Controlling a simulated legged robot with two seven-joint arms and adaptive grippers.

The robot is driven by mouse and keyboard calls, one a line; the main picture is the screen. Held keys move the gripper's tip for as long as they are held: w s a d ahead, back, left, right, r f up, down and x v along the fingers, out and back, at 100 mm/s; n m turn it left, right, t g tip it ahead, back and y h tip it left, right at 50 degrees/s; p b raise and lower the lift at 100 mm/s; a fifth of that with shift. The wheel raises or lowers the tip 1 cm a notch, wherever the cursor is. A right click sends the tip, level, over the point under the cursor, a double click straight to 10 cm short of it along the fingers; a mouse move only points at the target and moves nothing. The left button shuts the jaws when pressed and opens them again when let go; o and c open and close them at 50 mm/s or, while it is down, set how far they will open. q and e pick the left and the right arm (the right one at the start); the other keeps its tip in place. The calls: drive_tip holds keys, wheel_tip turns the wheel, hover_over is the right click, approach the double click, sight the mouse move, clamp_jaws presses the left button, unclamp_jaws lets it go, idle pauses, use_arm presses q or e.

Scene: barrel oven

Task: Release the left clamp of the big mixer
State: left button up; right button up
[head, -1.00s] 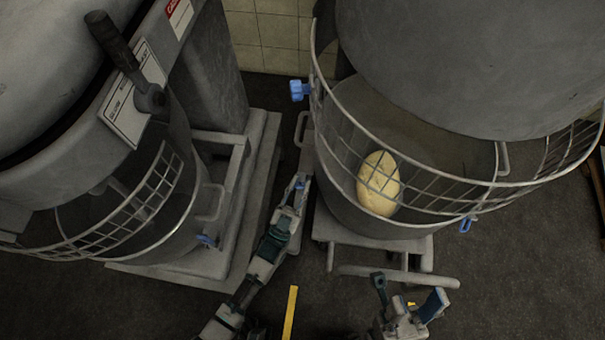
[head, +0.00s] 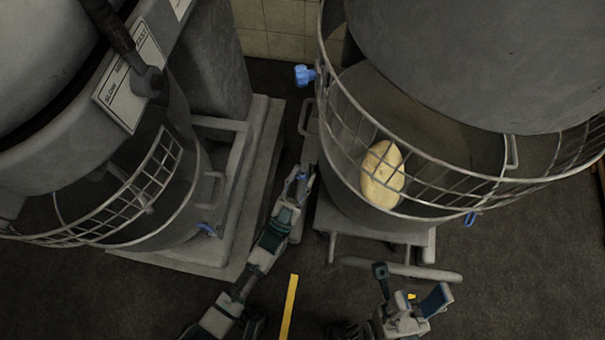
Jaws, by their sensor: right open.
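The big mixer (head: 455,60) stands on the right, with a wire guard around its bowl (head: 345,190). Its left clamp, a blue knob (head: 304,75), sticks out to the left at the guard's upper left edge. My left gripper (head: 304,172) is beside the left side of the bowl, below the blue clamp in the picture and apart from it. Its fingers are small and their opening is unclear. My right gripper (head: 412,285) is open and empty over the floor, in front of the mixer's base. Another blue clamp (head: 470,218) is at the bowl's front right.
A pale dough lump (head: 382,175) shows behind the big mixer's guard. A second mixer (head: 70,150) stands on the left with its own blue clamp (head: 207,229). A narrow floor gap lies between the mixers. A yellow strip (head: 289,305) marks the floor in front.

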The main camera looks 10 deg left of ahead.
use_arm(q)
drive_tip(key=v, duration=0.7)
drive_tip(key=shift+f, duration=0.2)
